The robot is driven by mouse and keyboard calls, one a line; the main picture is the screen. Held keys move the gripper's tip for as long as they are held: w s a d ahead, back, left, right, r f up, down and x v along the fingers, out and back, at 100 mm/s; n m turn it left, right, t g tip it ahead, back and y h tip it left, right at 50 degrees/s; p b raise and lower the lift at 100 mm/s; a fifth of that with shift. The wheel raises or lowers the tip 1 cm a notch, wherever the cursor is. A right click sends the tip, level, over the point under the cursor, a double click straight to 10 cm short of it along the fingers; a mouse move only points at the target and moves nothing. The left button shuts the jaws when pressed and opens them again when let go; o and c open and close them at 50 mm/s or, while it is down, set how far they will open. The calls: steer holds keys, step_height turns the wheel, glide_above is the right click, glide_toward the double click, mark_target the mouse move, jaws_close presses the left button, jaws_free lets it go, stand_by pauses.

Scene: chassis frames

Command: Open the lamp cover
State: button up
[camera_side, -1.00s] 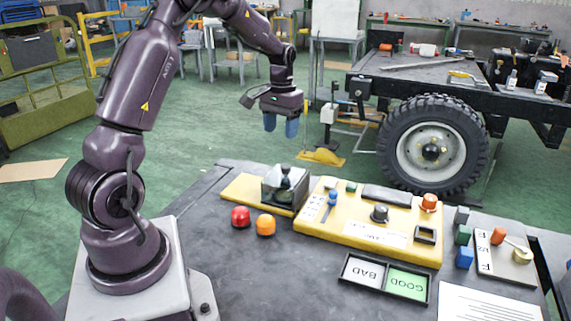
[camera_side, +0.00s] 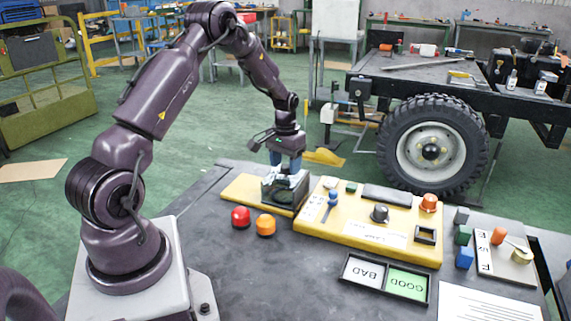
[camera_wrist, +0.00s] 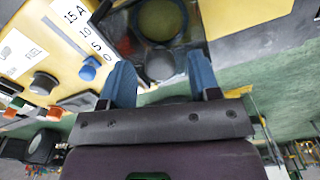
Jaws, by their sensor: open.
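The lamp cover (camera_side: 284,190) is a dark-edged box with clear sides on the yellow panel, and it looks closed. In the wrist view the cover (camera_wrist: 128,45) shows at the top, with a round grey knob (camera_wrist: 160,64) and a yellowish round shape under it. My gripper (camera_side: 285,168) points down just over the box. Its blue fingers are apart, one on each side of the knob in the wrist view (camera_wrist: 160,78). Nothing is held. I cannot tell whether the fingers touch the knob.
Red (camera_side: 241,217) and orange (camera_side: 265,225) domes stand in front of the box. The yellow control panel (camera_side: 330,228), with a blue-knobbed lever (camera_side: 332,200) and buttons, lies to the right. A BAD/GOOD tray (camera_side: 385,278) lies in front. Bare table is at front left.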

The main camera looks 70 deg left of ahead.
steer(key=shift+f, duration=0.25)
jaws_close()
steer(key=s+a, duration=0.8)
jaws_free()
steer(key=shift+r, duration=0.1)
step_height(320, 180, up, 13)
stand_by(0.5)
